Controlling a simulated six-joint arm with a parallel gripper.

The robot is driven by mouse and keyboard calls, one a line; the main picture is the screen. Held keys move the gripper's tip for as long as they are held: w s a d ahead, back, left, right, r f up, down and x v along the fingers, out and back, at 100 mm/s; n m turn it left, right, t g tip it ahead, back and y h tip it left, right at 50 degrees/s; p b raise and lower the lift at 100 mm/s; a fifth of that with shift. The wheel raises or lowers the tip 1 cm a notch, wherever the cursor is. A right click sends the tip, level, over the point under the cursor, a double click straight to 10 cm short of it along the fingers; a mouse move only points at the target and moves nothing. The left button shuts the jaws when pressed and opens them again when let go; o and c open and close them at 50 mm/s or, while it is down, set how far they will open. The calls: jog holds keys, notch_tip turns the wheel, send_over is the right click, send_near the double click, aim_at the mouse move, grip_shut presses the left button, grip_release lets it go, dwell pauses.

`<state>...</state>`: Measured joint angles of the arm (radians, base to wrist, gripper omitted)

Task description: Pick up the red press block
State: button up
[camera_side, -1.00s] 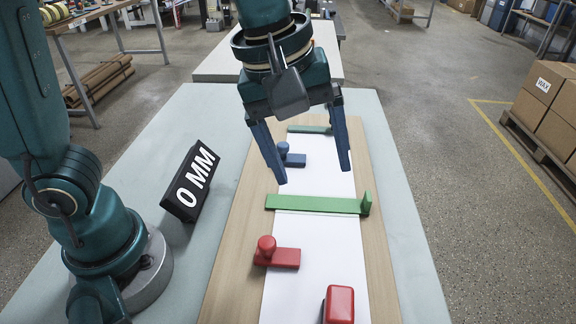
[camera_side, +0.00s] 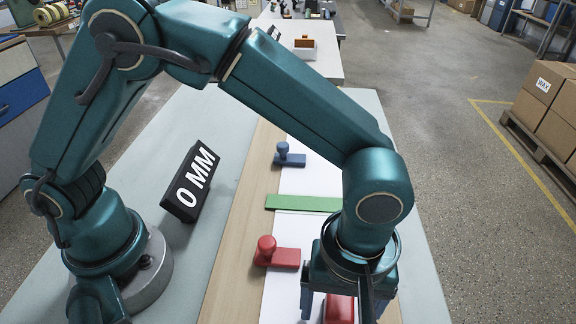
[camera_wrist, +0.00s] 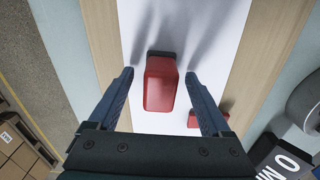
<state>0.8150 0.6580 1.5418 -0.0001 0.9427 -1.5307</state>
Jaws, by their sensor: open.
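The red press block (camera_side: 339,309) lies on the white paper (camera_side: 281,290) at the front right in the side view, partly hidden behind my gripper (camera_side: 345,308). In the wrist view the block (camera_wrist: 160,84) is upright in the frame, between and beyond the two fingertips of my gripper (camera_wrist: 158,76). The fingers are spread wide, with a gap on each side of the block. My gripper is empty and appears to be above the block; the exact height is hard to tell.
A red knobbed stamp (camera_side: 277,254) sits left of the block, at the paper's edge. A green bar (camera_side: 303,203) crosses the paper behind. A blue knobbed stamp (camera_side: 289,156) is farther back. A black "0 MM" sign (camera_side: 190,183) stands on the left of the table.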

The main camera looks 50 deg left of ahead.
jog(key=shift+f, duration=0.25)
grip_shut()
jog(key=shift+r, duration=0.1)
jog(key=shift+r, duration=0.55)
jog(key=r, duration=0.2)
jog(key=a+r, duration=0.1)
jog(key=shift+w+a+r, duration=0.1)
jog(key=shift+w+r, duration=0.25)
jog(key=shift+r, duration=0.05)
jog(key=w+a+r, duration=0.3)
jog(key=a+r, duration=0.3)
jog(key=a, duration=0.3)
jog(key=shift+w+a, duration=0.3)
jog(key=shift+w, duration=0.1)
